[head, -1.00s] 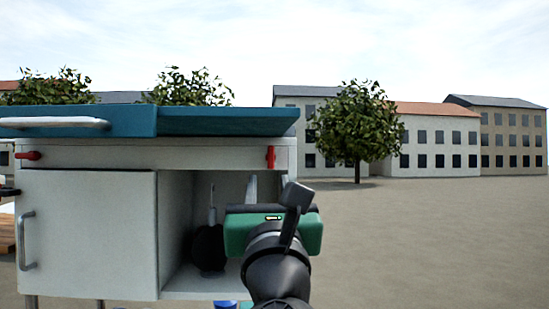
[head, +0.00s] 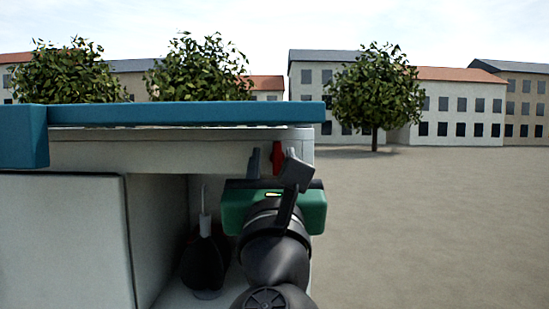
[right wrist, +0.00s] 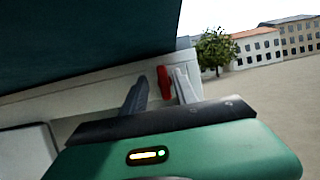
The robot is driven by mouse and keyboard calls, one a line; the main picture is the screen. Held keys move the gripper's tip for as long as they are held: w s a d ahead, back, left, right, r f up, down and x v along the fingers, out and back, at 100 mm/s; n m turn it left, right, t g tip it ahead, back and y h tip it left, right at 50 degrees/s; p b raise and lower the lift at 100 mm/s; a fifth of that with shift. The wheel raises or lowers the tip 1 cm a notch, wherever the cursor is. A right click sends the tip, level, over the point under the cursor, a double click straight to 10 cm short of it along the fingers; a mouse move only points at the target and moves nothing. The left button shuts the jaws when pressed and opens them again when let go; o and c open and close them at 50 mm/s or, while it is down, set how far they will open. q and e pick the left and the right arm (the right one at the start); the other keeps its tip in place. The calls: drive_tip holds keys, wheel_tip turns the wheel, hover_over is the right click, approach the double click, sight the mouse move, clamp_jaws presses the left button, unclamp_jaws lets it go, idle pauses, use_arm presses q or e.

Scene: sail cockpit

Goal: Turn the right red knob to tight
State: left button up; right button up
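The right red knob (head: 278,158) sits on the pale front rail near the cabinet's right end, under the blue top. Its handle stands upright. It also shows in the right wrist view (right wrist: 164,82). My right gripper (head: 274,166) has a green body and is just in front of and below the knob in the head view. In the right wrist view its two fingers (right wrist: 162,76) are apart, with the knob seen between their tips. I cannot tell whether they touch it. My left gripper is out of view.
The blue top (head: 190,113) overhangs the rail close above the knob. Below is an open compartment holding a dark rounded object (head: 204,262), beside a white door panel (head: 60,240). Open paved ground (head: 430,220) lies to the right, with trees and buildings behind.

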drive_tip(key=shift+s+d, duration=0.15)
drive_tip(key=shift+s, duration=0.05)
drive_tip(key=c, duration=0.4)
drive_tip(key=shift+d, duration=0.2)
clamp_jaws()
drive_tip(key=shift+a, duration=0.1)
